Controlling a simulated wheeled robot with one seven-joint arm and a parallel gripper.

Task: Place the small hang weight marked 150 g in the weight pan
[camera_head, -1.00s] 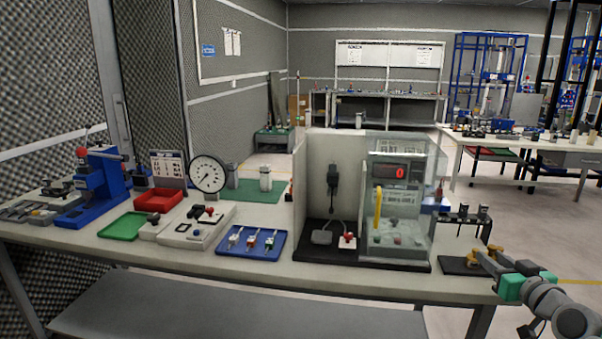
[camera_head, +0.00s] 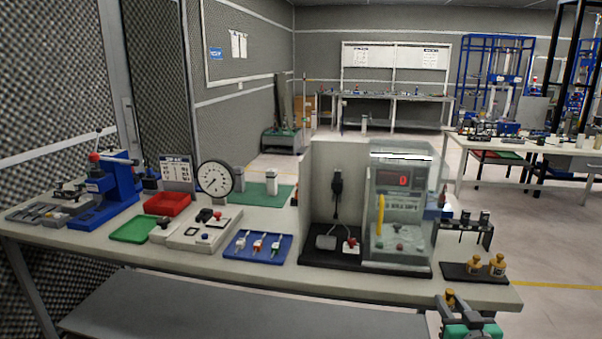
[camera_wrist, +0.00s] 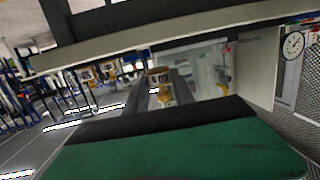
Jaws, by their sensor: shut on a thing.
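My gripper (camera_head: 452,308) is at the lower right in the head view, in front of the bench edge. It is shut on a small brass weight (camera_head: 450,297), which also shows between the fingers in the wrist view (camera_wrist: 160,88). The weight's marking cannot be read. Two other brass weights (camera_head: 473,266) (camera_head: 498,264) stand on a black tray (camera_head: 455,278) at the bench's right end; their markings are too small to read. I cannot pick out the weight pan for certain in either view.
A clear-walled case (camera_head: 402,215) with a red display stands left of the black tray. A dark rack (camera_head: 463,225) is behind the tray. A blue tray (camera_head: 240,250), a dial gauge (camera_head: 214,178), a red bin (camera_head: 166,204) and a green tray (camera_head: 134,229) lie further left.

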